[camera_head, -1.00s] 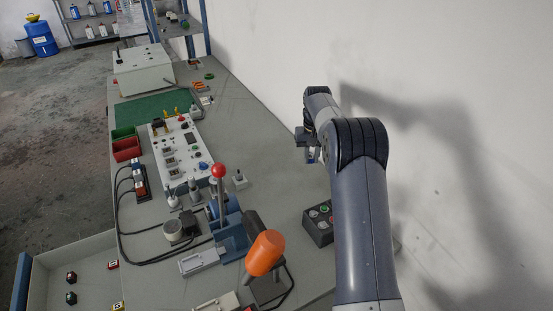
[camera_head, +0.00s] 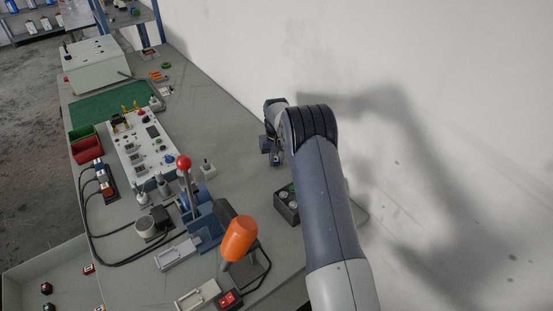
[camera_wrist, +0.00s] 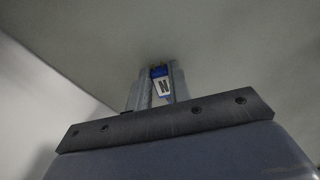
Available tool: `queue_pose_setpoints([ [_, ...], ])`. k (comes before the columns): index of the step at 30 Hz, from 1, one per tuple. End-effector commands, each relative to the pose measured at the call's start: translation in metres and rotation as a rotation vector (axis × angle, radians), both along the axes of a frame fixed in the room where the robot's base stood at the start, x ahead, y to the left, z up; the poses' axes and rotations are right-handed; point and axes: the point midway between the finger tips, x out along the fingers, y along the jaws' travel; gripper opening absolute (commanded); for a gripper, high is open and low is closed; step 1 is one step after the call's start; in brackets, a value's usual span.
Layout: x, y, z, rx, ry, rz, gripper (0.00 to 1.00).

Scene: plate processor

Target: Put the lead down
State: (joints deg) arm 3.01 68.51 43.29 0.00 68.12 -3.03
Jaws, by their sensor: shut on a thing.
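My gripper (camera_wrist: 157,88) is shut on the lead (camera_wrist: 162,88), of which a small blue end and a pale label with a dark "N" show between the fingers in the wrist view. The rest of the lead is hidden. A plain grey surface lies beyond the fingertips; I cannot tell whether the lead touches it. In the head view my gripper (camera_head: 271,155) is over the right part of the grey bench (camera_head: 235,150), near the wall, partly hidden by my arm.
A dark button box (camera_head: 287,206) stands close to my arm. To the left are a red-knobbed lever (camera_head: 184,163), an orange-handled device (camera_head: 239,238), a white control panel (camera_head: 145,145), a green mat (camera_head: 103,108) and red and green bins (camera_head: 87,151). The bench between panel and wall is mostly bare.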

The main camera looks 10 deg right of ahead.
Motion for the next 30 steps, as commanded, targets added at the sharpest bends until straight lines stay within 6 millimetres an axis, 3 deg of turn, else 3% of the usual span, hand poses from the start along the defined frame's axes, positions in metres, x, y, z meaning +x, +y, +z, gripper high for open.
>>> queue_pose_setpoints([
  [1,0.0,0.0,-0.003,0.0,0.0,0.0,0.0],
  [2,0.0,0.0,-0.003,0.0,0.0,0.0,0.2],
  [9,0.0,0.0,-0.002,0.0,0.0,0.0,0.4],
  [20,0.0,0.0,0.004,0.0,-0.001,0.0,0.41],
  [23,0.001,0.0,0.018,0.0,-0.004,0.0,0.41],
  [30,0.001,0.0,0.07,0.0,-0.004,0.0,0.41],
])
